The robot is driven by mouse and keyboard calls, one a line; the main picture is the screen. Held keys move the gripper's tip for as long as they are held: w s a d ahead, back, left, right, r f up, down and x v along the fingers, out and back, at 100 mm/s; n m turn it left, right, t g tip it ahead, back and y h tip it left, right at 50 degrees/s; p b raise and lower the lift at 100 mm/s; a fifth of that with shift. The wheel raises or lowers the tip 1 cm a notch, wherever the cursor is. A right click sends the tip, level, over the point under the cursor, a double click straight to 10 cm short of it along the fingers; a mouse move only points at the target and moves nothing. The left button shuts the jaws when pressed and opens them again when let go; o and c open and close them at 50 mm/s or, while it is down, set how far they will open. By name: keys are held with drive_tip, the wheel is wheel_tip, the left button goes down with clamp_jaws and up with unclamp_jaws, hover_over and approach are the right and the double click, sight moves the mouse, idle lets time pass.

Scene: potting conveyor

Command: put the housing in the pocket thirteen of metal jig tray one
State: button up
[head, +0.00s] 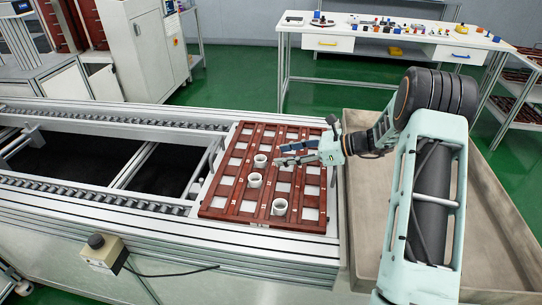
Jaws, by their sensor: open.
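A reddish-brown jig tray (213,204) with a grid of pale square pockets lies on the conveyor frame in the head view. Three white cup-like housings stand upright in it: one near the middle (260,160), one just in front of it (255,181), and one nearer the front edge (280,207). My gripper (279,156) reaches in from the right, low over the tray. It is open, with nothing seen between its fingers. Its fingertips are close to the right of the middle housing; I cannot tell whether they touch it. Pocket numbers are too small to read.
The conveyor rails (90,195) run left from the tray, with a dark open gap between them. A grey shallow bin (490,230) lies to the right under my arm. A button box (104,250) sits at the front. A white table (390,40) with small parts stands behind.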

drive_tip(key=v, duration=0.4)
drive_tip(key=shift+d+r, duration=0.1)
idle(0.3)
